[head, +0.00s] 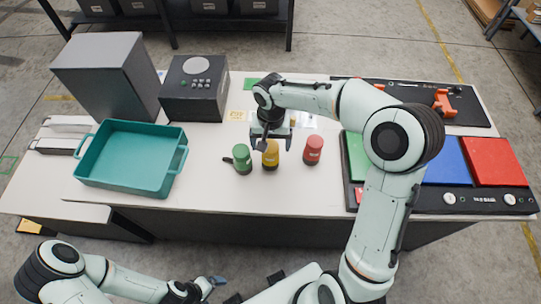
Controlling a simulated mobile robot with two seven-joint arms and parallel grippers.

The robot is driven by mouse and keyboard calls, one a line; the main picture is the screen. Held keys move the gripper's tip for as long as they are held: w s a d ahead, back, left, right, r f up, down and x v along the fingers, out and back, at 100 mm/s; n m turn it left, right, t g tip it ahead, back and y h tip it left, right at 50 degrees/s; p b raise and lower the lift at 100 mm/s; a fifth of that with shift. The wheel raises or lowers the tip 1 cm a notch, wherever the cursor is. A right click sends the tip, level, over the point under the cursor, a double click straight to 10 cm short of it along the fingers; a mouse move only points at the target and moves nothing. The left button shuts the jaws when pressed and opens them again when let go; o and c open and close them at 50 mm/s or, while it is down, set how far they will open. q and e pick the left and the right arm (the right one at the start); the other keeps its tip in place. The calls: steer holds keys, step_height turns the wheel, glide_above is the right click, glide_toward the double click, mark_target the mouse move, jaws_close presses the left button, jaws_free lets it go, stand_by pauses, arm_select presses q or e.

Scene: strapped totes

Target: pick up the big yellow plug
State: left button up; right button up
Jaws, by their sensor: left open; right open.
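The yellow plug (270,157) stands upright on the white table, between a green plug (242,158) on its left and a red plug (313,150) on its right. My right gripper (268,141) is open and points down right at the top of the yellow plug. Its fingers partly cover the plug's top, and I cannot tell whether they touch it. My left gripper (214,284) is open and empty, low in front of the table's front edge, far from the plugs.
A teal tray (178,172) sits at the left, with a grey box (105,75) and a dark device with buttons (196,90) behind it. A panel with green, blue and red pads (487,162) lies at the right. A black board (467,108) with orange parts is behind it.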

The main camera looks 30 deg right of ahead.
step_height(320, 180, down, 5)
steer(key=shift+f, duration=0.2)
steer(key=c, duration=1.4)
